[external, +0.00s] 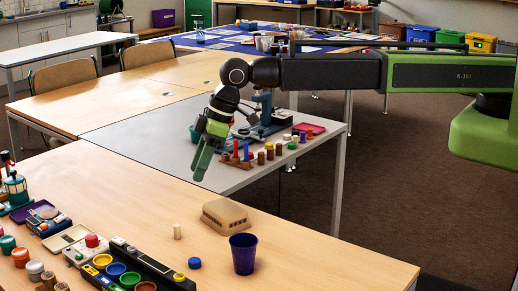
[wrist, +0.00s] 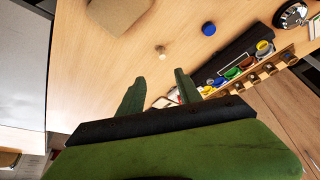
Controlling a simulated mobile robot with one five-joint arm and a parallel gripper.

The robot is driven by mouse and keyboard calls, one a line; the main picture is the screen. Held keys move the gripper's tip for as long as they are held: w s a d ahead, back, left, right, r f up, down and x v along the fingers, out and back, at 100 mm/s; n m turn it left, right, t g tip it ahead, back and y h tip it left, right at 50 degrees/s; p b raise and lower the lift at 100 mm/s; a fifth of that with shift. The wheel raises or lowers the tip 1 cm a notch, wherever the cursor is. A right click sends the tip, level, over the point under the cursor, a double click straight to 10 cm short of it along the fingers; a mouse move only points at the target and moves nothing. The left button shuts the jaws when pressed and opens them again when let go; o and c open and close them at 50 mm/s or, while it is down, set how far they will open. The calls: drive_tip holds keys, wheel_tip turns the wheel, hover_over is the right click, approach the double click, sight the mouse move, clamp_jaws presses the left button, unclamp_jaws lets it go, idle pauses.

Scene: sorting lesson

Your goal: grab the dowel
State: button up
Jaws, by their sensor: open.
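The dowel (external: 177,231) is a short, pale wooden peg standing on the light wooden table in the foreground. In the wrist view the dowel (wrist: 160,51) is a small pale peg beyond the fingertips, about in line with the space between them. My gripper (external: 199,172) hangs above the table edge, higher than the dowel and apart from it, fingers pointing down. In the wrist view my gripper (wrist: 161,76) has its two green fingers spread, with nothing between them.
A beige slotted box (external: 225,216), a purple cup (external: 243,254) and a blue cap (external: 194,262) stand right of the dowel. A dark tray with coloured cups (external: 130,280) lies in front. The table left of and behind the dowel is clear.

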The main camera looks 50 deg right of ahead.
drive_tip(key=b, duration=1.1)
approach(177, 225)
drive_tip(key=x, duration=0.5)
drive_tip(key=shift+w+d+f, duration=0.1)
drive_tip(key=shift+d+f, duration=0.05)
drive_tip(key=shift+d, duration=0.1)
drive_tip(key=b+x, duration=0.4)
drive_tip(key=x, duration=0.1)
drive_tip(key=shift+a+f, duration=0.1)
drive_tip(key=shift+a, duration=0.25)
drive_tip(key=shift+r, duration=0.2)
clamp_jaws()
